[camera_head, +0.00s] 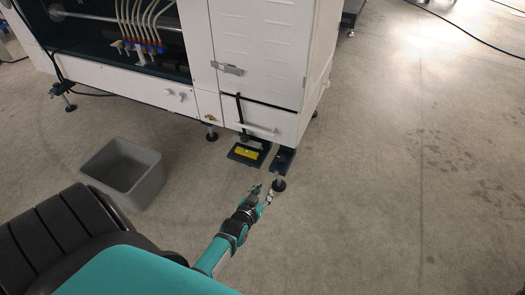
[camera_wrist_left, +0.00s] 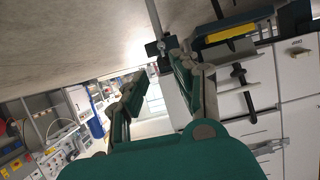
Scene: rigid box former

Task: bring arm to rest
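My left arm, teal and grey, reaches forward over the floor in the head view. Its gripper (camera_head: 262,191) is in front of the white machine's lower corner and looks empty. In the left wrist view the two fingers of this gripper (camera_wrist_left: 158,78) stand apart with nothing between them. My right arm and gripper are not seen in either view.
A large white machine (camera_head: 258,52) stands ahead on levelling feet, with a yellow-marked black pedal (camera_head: 247,152) at its base. A grey open bin (camera_head: 128,172) stands on the floor at left. The concrete floor (camera_head: 400,180) at right is clear.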

